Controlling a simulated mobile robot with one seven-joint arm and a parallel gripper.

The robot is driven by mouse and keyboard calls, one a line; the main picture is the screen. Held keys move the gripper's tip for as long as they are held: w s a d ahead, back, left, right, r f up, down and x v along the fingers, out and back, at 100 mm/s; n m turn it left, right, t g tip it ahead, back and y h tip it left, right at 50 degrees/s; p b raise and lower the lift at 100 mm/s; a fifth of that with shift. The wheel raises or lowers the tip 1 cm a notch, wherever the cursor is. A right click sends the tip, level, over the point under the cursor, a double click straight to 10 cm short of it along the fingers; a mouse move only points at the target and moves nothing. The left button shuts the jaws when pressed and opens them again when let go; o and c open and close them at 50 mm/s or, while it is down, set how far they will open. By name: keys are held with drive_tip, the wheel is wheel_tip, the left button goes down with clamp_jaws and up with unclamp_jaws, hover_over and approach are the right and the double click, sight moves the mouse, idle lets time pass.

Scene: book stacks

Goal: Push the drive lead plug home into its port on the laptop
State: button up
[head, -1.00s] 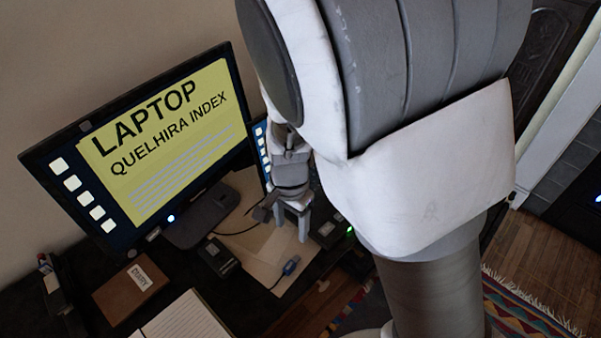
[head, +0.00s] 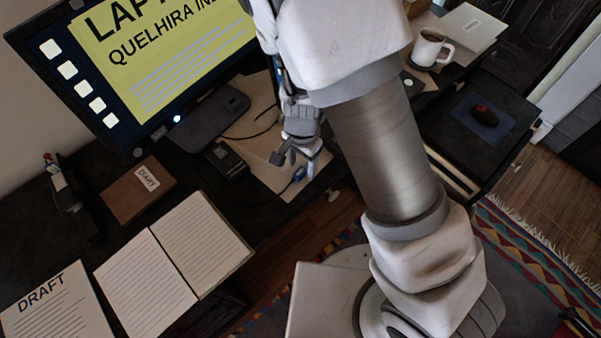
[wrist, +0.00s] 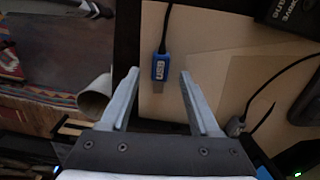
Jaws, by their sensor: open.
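The blue plug marked USB (wrist: 160,66) lies on a tan folder (wrist: 215,60), its metal end toward my gripper. It also shows in the head view (head: 298,174). Its dark cord runs to the top of the wrist view. My gripper (wrist: 159,73) is open, with its two fingers either side of the plug's line and not closed on it. In the head view my gripper (head: 305,160) is over the folder's front edge. The black drive box (wrist: 290,14) is at the wrist view's top right. The laptop is mostly hidden behind my arm; its port cannot be made out.
A second, dark grey plug (wrist: 235,126) with a black cord lies on the folder close to my right finger. A monitor (head: 150,60) stands behind. A brown diary (head: 138,190), an open notebook (head: 175,250) and a mug (head: 430,47) are on the desk.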

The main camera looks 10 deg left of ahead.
drive_tip(key=shift+f, duration=0.6)
clamp_jaws()
drive_tip(key=shift+r, duration=0.1)
